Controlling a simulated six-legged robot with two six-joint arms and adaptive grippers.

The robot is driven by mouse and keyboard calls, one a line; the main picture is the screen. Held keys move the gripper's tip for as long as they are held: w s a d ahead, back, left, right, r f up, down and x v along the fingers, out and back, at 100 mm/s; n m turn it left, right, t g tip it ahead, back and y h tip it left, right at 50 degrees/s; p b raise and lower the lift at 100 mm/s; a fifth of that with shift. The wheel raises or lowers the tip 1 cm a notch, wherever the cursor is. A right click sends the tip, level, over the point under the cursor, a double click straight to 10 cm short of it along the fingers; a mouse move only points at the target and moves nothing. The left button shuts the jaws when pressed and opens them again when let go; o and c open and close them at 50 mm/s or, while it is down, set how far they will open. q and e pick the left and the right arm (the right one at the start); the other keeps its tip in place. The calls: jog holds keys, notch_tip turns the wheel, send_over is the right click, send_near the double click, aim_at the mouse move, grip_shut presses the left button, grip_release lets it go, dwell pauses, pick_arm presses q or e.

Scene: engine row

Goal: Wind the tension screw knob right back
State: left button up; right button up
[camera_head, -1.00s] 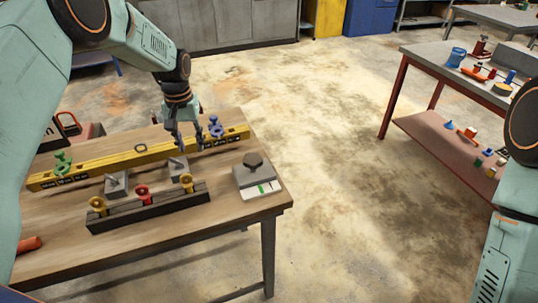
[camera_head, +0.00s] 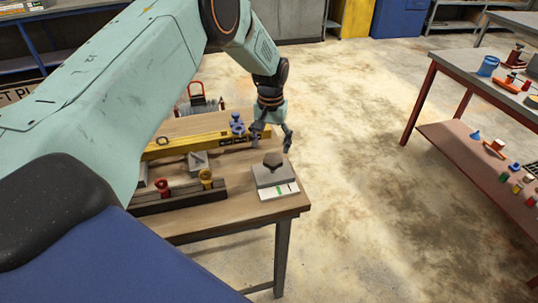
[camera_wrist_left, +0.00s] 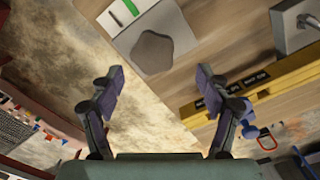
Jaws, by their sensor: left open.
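The tension screw knob (camera_head: 272,159) is dark and lobed. It sits on top of a grey block (camera_head: 273,176) at the right end of the wooden table, with a white strip with a green mark (camera_head: 280,191) at the block's front. My left gripper (camera_head: 273,142) is open and empty above and just behind the knob, apart from it. In the left wrist view the knob (camera_wrist_left: 154,52) shows as a star-like shape ahead of the two spread fingers. My right gripper is out of view.
A yellow bar (camera_head: 190,144) with a blue fitting (camera_head: 237,123) lies behind the block. A dark rail (camera_head: 180,200) with red and yellow knobs stands left. Another bench (camera_head: 460,70) with small parts stands right. Open floor (camera_head: 360,200) lies between.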

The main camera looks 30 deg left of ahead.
aim_at(273, 158)
pick_arm(q)
jog(key=f, duration=0.1)
jog(key=d+f, duration=0.1)
jog(key=f, duration=0.1)
jog(key=shift+s+d+f, duration=0.2)
jog(key=shift+s+d, duration=0.05)
jog(key=shift+d, duration=0.05)
jog(key=shift+w+a+f, duration=0.25)
jog(key=shift+a+f, duration=0.05)
jog(key=shift+f, duration=0.25)
jog(key=shift+w+a+f, duration=0.1)
jog(key=shift+a+f, duration=0.1)
jog(key=shift+a, duration=0.1)
jog(key=shift+s+d+r, duration=0.3)
jog(key=shift+d+r, duration=0.1)
jog(key=c, duration=0.4)
jog(key=shift+d, duration=0.1)
jog(key=shift+c, duration=0.7)
jog(key=shift+w+a+f, duration=0.15)
jog(key=shift+a+f, duration=0.1)
jog(key=shift+a, duration=0.05)
jog(key=c, duration=0.4)
jog(key=shift+d, duration=0.15)
jog(key=shift+c, duration=1.1)
